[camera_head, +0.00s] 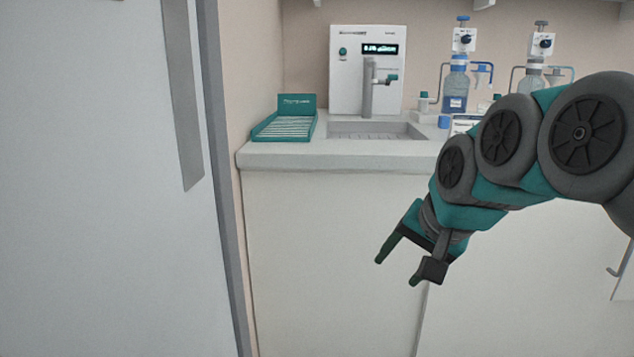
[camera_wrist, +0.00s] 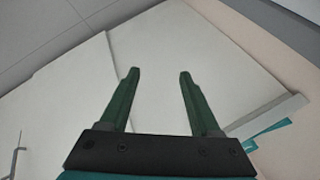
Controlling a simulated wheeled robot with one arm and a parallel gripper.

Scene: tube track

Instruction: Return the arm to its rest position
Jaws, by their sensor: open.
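My gripper (camera_head: 396,272) is at the end of my teal and grey arm, at the right of the head view. The arm reaches in from the right edge and its end points down and to the left. The gripper hangs in front of the white cabinet front, below the counter edge. In the wrist view my gripper (camera_wrist: 158,72) shows two green fingers spread apart with nothing between them. The pale cabinet surface lies beyond the fingers.
The counter (camera_head: 290,157) bears a teal tray (camera_head: 284,127), a white dispenser (camera_head: 352,60), a sink (camera_head: 375,132) and bottles, including a blue one (camera_head: 455,90). A large pale door panel (camera_head: 90,180) fills the left. The space before the cabinet left of my gripper looks clear.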

